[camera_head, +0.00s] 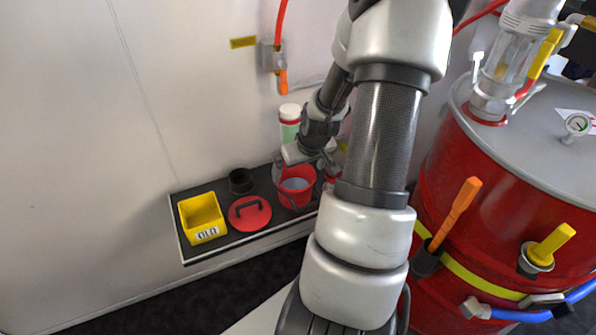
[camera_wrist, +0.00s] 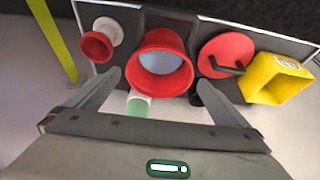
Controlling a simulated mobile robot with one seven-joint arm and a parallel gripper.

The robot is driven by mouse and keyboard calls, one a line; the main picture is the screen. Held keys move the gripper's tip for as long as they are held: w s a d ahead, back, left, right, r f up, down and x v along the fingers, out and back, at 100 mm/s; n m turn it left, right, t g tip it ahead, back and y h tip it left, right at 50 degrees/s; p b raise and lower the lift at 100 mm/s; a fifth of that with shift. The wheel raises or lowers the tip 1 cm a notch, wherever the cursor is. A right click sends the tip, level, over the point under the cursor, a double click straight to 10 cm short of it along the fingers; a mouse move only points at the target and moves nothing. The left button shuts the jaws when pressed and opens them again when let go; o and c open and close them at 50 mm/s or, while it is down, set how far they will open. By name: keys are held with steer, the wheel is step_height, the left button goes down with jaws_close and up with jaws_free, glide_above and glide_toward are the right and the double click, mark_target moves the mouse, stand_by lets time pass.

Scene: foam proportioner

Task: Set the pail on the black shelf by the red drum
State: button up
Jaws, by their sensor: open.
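The red pail (camera_head: 296,187) stands upright on the black shelf (camera_head: 222,187) against the wall, left of the red drum (camera_head: 459,182). A grey-blue surface shows inside the pail. In the wrist view the pail (camera_wrist: 138,68) lies ahead, between the lines of the two spread fingers. My gripper (camera_wrist: 161,80) is open and holds nothing. In the head view my gripper (camera_head: 303,167) is right at the pail, partly hidden by my own wrist. I cannot tell whether a finger touches the pail.
On the shelf, left of the pail, are a red lid (camera_head: 250,213) with a black handle, a black cup (camera_head: 241,180) and a yellow bin (camera_head: 201,217). A green-and-white bottle (camera_head: 289,122) stands behind. A red-and-white funnel-like piece (camera_wrist: 97,46) is close beside the pail.

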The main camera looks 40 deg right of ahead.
steer(key=p+v, duration=0.3)
steer(key=v, duration=0.6)
